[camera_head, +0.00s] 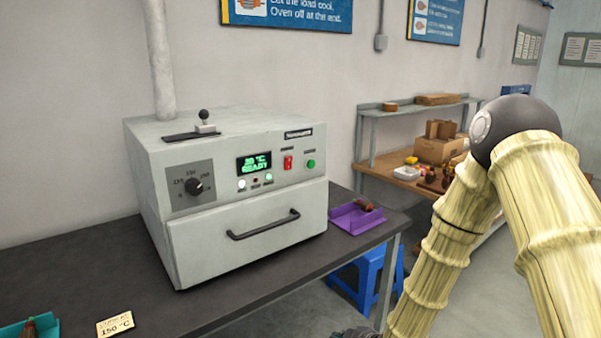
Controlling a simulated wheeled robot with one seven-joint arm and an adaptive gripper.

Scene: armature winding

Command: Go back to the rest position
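My arm, with pale ribbed links and a dark round joint, rises at the right of the head view and bends back down to the bottom edge. My gripper's fingers do not show. A small dark part shows at the bottom edge beside the arm, too cut off to identify. The grey oven (240,190) stands on the dark bench with its front drawer or door shut. Its green display (254,163) appears to read "30 °C READY", and a red switch (288,163) is beside it.
A purple tray (345,222) holding a brownish part (364,205) lies right of the oven. A teal tray (12,332) with another part and a "150 °C" card (115,324) are at the lower left. A blue stool (372,275) stands below the bench. A shelved worktable (400,178) is behind my arm.

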